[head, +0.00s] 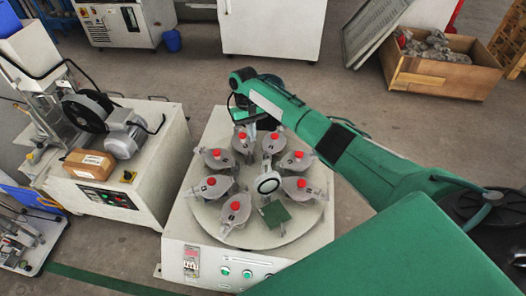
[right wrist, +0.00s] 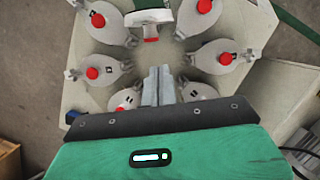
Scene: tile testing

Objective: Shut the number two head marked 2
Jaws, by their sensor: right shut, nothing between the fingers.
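Several grey heads with red knobs sit around a round turntable (head: 240,238). One head (head: 267,183) near the front is tilted up, its pale round underside facing the front, with a dark green square (head: 275,214) exposed before it. In the right wrist view this raised head (right wrist: 148,17) is at the top centre, its red knob toward me. The other heads, such as this one (head: 235,210), lie down. The marks are too small to read. My right gripper (right wrist: 158,75) is shut and empty, between the two nearest heads and apart from the raised one. My left gripper is not in view.
The turntable stands on a pale machine base with a control panel (head: 220,270). A bench (head: 150,188) with a motor and brown box (head: 89,163) is at left. A wooden crate (head: 440,78) is at the back right. My right arm covers the right side.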

